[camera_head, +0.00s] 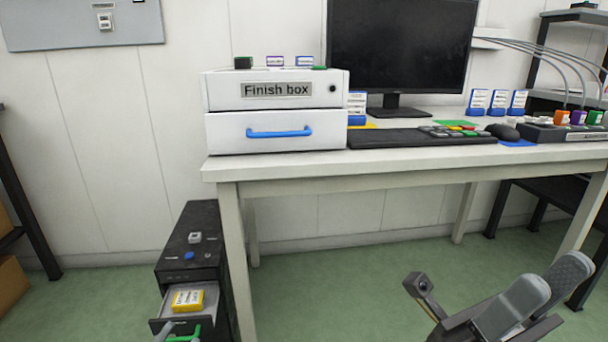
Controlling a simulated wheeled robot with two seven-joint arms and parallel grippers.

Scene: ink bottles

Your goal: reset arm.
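My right gripper (545,287) is at the lower right, in front of the table. Its two grey finger pads stand apart with nothing visible between them, and it touches nothing. A small grey part at the bottom edge, by the green handle of the black cabinet's open drawer, may be a tip of my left gripper; the rest of that arm is out of the picture. The black cabinet (196,232) stands on the floor left of the table. A yellow box (188,299) lies in its open drawer.
The white table (420,161) bears the white Finish box (279,91), its blue-handled drawer shut, a monitor (399,45), a keyboard (400,139) and a dark bottle station (565,132) at the right. The green floor (340,270) between cabinet and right gripper is clear.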

